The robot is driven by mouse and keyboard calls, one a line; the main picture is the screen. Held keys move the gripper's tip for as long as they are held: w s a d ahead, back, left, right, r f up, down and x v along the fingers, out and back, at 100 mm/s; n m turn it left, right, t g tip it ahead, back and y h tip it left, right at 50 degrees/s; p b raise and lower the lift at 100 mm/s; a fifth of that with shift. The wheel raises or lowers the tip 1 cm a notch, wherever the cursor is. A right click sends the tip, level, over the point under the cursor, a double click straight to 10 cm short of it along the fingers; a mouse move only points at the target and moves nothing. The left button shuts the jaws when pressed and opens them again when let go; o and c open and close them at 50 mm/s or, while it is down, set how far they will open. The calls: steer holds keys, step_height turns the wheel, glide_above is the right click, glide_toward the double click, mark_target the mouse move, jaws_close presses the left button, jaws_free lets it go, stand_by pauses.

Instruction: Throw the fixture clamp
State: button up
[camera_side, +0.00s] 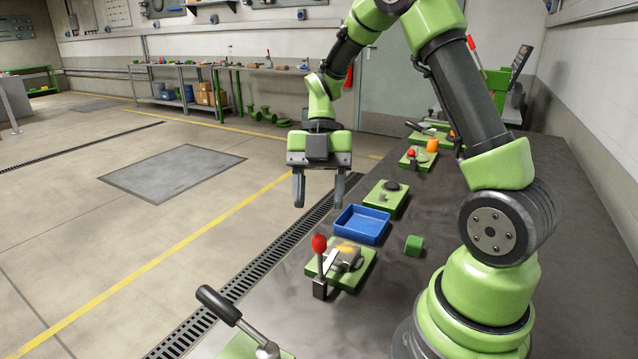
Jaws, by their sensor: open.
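A fixture with a red-knobbed upright lever (320,262) sits on a green base plate (352,278) near the front of the dark bench. A pale bar and a yellowish part lie beside the lever on that plate. A second lever with a black grip (219,306) leans up to the left from a green base at the bottom edge, partly cut off. I cannot tell which one is the fixture clamp. My gripper (319,194) points down, open and empty. It hangs above and behind the red-knobbed lever, apart from both levers.
A green plate with a dark round part (387,198) is behind the tray. The wall is at right.

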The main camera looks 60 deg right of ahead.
steer(key=shift+r, duration=1.15)
